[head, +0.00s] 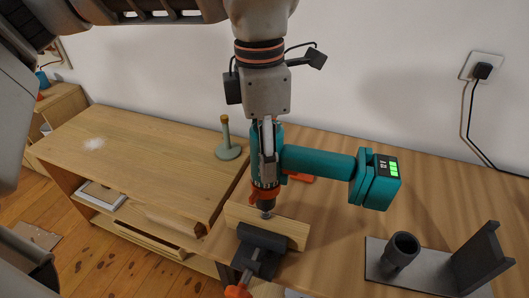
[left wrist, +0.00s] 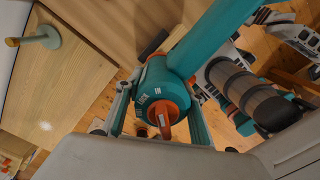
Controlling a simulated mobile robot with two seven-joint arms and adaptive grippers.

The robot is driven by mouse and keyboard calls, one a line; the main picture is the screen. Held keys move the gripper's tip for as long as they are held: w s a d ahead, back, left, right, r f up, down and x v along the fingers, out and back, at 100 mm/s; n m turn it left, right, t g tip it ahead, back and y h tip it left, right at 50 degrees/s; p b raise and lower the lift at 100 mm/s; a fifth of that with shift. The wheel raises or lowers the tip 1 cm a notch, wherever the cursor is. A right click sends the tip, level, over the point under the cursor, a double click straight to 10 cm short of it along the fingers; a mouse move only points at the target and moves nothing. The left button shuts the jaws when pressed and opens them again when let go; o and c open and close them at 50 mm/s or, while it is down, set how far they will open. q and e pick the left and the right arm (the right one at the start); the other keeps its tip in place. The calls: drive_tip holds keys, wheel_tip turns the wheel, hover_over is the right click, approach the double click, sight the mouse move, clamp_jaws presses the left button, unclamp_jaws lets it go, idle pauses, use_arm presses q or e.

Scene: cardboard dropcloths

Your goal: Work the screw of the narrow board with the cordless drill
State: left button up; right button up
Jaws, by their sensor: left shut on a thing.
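The teal cordless drill (head: 318,163) is held nose down, its body upright and its handle reaching right to a battery with green lights. My left gripper (head: 268,168) is shut around the drill's body. In the left wrist view the drill (left wrist: 155,88) sits between the two fingers. The narrow board (head: 285,230) is a pale wooden piece held in a dark vise (head: 262,240) at the bench's front edge. The drill's orange collar and chuck are right over the board's top. The screw is hidden or too small to make out. My right gripper is not in view.
A grey holder plate (head: 383,268) with a dark cup (head: 401,250) and an angled upright stands at the right. A pale green stand (head: 229,150) with a wooden peg is at the left on a lower wooden cabinet. A socket and cable are on the wall.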

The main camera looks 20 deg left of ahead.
use_arm(q)
drive_tip(key=shift+s+f, duration=0.15)
drive_tip(key=shift+f, duration=0.3)
drive_tip(key=shift+c, duration=0.5)
idle(0.6)
drive_tip(key=shift+r, duration=0.1)
drive_tip(key=shift+r+p, duration=0.6)
drive_tip(key=shift+r, duration=0.45)
drive_tip(key=shift+w+r+p, duration=0.2)
drive_tip(key=shift+r+p, duration=1.6)
drive_tip(key=shift+r, duration=0.85)
